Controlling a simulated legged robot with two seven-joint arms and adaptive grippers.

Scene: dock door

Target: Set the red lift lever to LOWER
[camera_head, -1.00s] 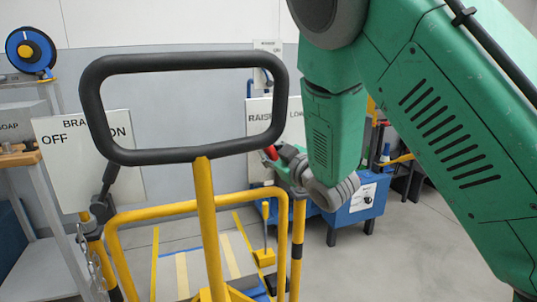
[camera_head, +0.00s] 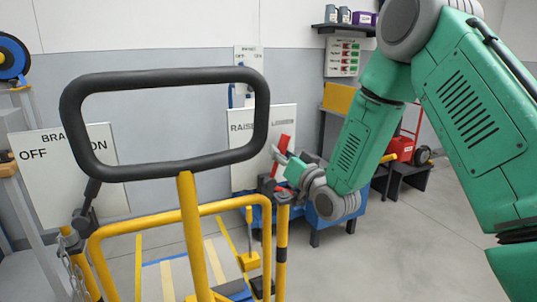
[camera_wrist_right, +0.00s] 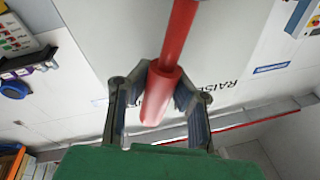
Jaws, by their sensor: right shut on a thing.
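The red lift lever (camera_head: 284,146) stands on top of the yellow post at the cart's right side. It leans a little right, its top in front of the LOWER side of the white RAISE/LOWER sign (camera_head: 243,150). My right gripper (camera_head: 281,160) is shut on the lever from the right. In the right wrist view the lever's thick red grip (camera_wrist_right: 161,95) lies between the two fingers of the gripper (camera_wrist_right: 163,78). Its lower pivot is partly hidden in the head view. My left gripper is not in view.
The cart's black handle loop (camera_head: 165,77) and yellow frame (camera_head: 192,235) stand in front. A brake lever (camera_head: 86,208) and BRAKE sign (camera_head: 65,165) are at left. A blue bench (camera_head: 343,210) is behind my right gripper.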

